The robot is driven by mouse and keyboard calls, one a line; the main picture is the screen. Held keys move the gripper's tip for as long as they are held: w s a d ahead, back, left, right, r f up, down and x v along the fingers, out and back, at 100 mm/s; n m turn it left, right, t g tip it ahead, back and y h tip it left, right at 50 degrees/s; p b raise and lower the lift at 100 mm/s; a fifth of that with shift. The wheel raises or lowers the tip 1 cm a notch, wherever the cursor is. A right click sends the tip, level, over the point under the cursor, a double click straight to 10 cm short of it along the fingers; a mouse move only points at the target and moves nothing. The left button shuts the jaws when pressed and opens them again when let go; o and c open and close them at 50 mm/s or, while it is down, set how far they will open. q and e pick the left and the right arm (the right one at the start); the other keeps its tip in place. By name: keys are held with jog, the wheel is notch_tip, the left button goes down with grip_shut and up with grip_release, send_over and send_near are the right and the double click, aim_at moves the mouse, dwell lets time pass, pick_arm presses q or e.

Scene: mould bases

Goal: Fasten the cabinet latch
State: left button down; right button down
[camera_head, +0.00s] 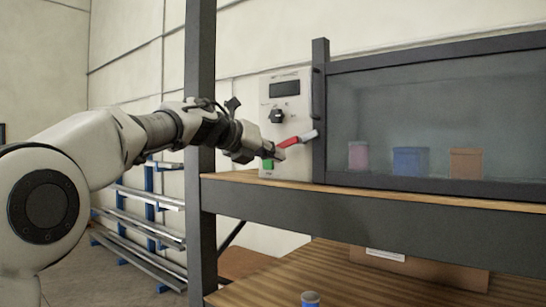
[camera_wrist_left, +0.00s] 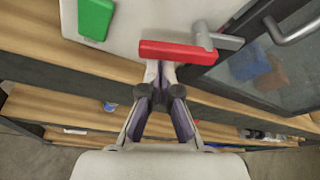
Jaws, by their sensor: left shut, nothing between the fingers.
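The cabinet latch shows in the head view as a red bar (camera_head: 289,142) with a grey end piece (camera_head: 308,136), on the lower part of the white panel beside the cabinet's glass door (camera_head: 400,115). In the wrist view the red bar (camera_wrist_left: 178,53) lies across the panel, with the grey piece (camera_wrist_left: 216,38) at its right end, near the door edge. My left gripper (camera_head: 275,153) is shut and empty. In the wrist view its fingertips (camera_wrist_left: 160,72) are right at the red bar's lower edge; I cannot tell if they touch. My right gripper is not in view.
The panel (camera_head: 293,97) also carries a dark display, a black knob (camera_head: 277,116) and a green block (camera_wrist_left: 96,18). A door handle (camera_wrist_left: 294,27) is to the right. Pink, blue and orange boxes show behind the glass. A dark shelf post (camera_head: 200,210) stands close to my arm.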

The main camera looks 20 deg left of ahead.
pick_arm(q)
jog(key=shift+s+d+r+m+y, duration=0.1)
jog(key=shift+d+r+m+y, duration=0.35)
jog(key=shift+d+m, duration=0.3)
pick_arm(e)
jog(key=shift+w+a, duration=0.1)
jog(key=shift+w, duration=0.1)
pick_arm(q)
jog(key=shift+a, duration=0.1)
